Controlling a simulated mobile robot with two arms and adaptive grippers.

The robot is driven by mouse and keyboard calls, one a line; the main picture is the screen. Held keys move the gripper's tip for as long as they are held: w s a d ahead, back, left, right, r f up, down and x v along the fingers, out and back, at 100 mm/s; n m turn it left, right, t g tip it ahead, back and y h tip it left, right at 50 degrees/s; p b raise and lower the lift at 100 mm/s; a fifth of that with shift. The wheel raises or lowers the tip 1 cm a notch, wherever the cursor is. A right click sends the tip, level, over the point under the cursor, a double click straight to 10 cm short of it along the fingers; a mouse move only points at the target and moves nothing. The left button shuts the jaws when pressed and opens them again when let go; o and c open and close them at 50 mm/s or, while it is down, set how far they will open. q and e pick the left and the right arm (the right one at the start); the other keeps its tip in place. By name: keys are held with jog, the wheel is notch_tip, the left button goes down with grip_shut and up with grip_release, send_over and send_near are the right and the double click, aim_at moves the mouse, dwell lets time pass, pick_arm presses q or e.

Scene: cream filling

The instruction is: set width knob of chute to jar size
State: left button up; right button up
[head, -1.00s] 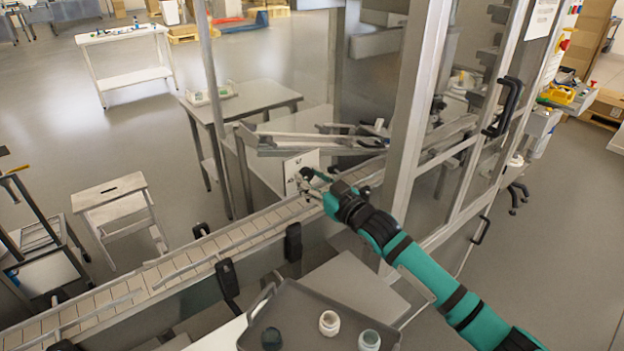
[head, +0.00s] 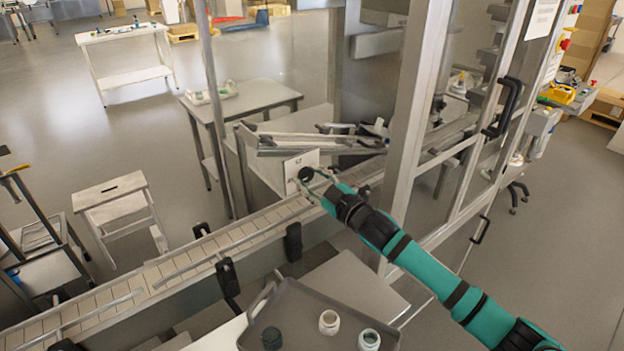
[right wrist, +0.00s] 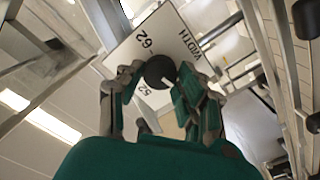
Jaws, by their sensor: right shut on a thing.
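The width knob (right wrist: 160,72) is a round dark knob on a white plate (right wrist: 182,40) marked WIDTH, 62 and 52 in the right wrist view. In the head view the knob (head: 306,174) shows small on the white panel of the chute (head: 310,146). My right gripper (right wrist: 163,88) has its fingers on both sides of the knob and is shut on it. The white mark on the knob points toward the lower right of the wrist picture. Jars (head: 329,322) stand on a grey tray (head: 300,300). My left gripper is not in view.
A conveyor (head: 190,262) runs from lower left up to the chute. A metal frame post (head: 408,130) stands just right of my right gripper. Black brackets (head: 293,242) stick out from the conveyor's near side.

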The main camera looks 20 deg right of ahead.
jog(key=o, duration=1.1)
jog(key=shift+o, duration=0.2)
jog(key=shift+s+d, duration=0.1)
jog(key=shift+s+d+f, duration=0.1)
jog(key=shift+s, duration=0.2)
jog(key=v, duration=1.1)
jog(key=shift+s, duration=0.15)
